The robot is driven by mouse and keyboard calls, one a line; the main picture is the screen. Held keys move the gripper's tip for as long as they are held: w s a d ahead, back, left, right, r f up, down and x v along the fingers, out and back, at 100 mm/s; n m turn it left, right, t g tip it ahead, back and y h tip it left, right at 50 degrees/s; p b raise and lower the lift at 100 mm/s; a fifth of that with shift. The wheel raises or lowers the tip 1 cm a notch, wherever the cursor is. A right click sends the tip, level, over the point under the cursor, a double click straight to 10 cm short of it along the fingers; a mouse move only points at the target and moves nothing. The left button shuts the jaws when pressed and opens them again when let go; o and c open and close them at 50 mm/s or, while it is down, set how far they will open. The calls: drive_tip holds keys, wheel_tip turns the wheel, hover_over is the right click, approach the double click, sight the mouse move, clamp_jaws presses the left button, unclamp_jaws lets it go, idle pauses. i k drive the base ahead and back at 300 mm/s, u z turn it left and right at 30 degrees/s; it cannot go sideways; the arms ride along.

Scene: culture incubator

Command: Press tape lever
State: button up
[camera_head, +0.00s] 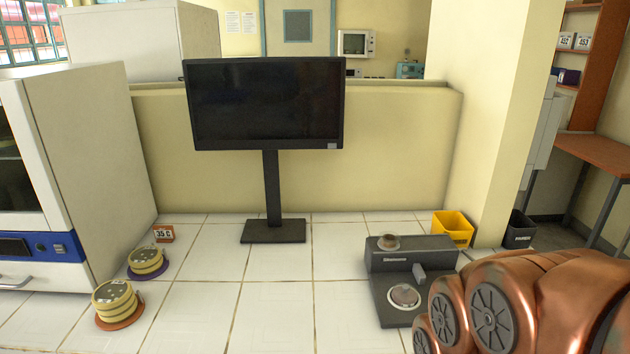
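A dark grey bench device (412,250) stands on the white tiled counter at the right, with pale lettering on its raised back part. A small grey upright tab (419,271), which looks like a lever, stands at the right of its front part. One round disc (388,241) sits on top of the back part and another round disc (404,296) on the lower front part. I see no visible tape roll, and cannot tell if this tab is the tape lever. My copper-coloured arm fills the lower right corner, in front of the device's right side. My gripper does not show.
Two stacks of yellowish round dishes (146,260) (115,300) stand on coloured bases at the left, near a white incubator (95,150) and an orange "35 C" sign (163,233). A black monitor (265,103) stands centrally. A yellow bin (453,227) is behind the device. The middle counter is clear.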

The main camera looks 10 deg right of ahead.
sight(463, 251)
drive_tip(key=z, duration=0.9)
drive_tip(key=k, duration=0.65)
drive_tip(key=u, duration=0.8)
drive_tip(key=i, duration=1)
